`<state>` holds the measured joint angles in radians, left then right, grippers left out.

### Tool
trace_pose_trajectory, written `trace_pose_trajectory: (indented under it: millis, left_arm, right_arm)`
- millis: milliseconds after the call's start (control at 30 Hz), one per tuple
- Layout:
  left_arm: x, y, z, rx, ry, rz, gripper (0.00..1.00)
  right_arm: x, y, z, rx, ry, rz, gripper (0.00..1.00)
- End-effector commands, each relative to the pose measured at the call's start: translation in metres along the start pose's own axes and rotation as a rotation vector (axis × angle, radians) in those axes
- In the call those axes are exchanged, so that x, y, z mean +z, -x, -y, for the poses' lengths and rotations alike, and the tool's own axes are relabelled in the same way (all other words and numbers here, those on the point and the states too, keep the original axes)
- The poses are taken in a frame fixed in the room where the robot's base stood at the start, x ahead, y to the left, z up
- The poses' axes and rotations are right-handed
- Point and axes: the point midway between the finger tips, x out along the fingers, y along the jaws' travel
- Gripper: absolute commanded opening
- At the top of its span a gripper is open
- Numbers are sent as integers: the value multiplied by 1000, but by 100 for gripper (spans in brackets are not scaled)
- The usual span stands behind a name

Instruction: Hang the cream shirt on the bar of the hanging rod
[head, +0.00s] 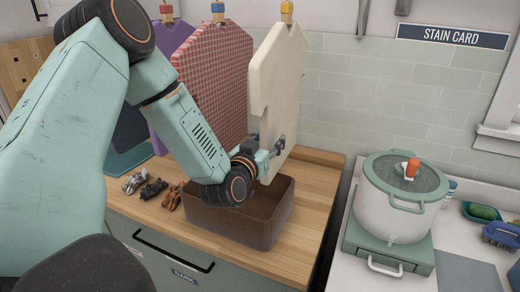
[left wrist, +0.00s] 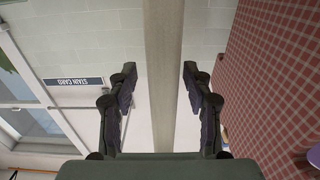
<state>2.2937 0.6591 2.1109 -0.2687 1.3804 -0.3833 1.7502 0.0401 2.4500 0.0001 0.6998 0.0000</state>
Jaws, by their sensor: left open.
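The cream shirt (head: 277,75) hangs upright and flat in the head view, with an orange-yellow clip (head: 287,12) at its top. It also shows edge-on as a pale vertical strip in the left wrist view (left wrist: 163,25). My left gripper (head: 272,152) is at the shirt's lower part, above the brown bin. In the left wrist view its open fingers (left wrist: 160,75) stand on both sides of the shirt's edge, with a gap on each side. The bar is not visible; the clips run up to the picture's top edge. My right gripper is not in view.
A red checked shirt (head: 215,75) and a purple one (head: 168,40) hang left of the cream shirt. A brown bin (head: 270,228) stands on the wooden counter (head: 310,205), with several small dark items at its left. A lidded pot (head: 398,205) stands at the right.

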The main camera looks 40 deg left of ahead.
Motion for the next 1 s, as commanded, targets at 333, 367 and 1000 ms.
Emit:
trace_pose_trajectory:
  millis: [333, 367, 1000]
  left_arm:
    - [2, 57, 2, -3, 8, 3, 50]
    - [2, 60, 2, -3, 7, 3, 50]
    - [2, 103, 1, 0, 3, 0, 50]
  right_arm:
    - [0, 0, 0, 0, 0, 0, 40]
    - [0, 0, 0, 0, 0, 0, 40]
    - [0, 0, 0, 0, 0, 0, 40]
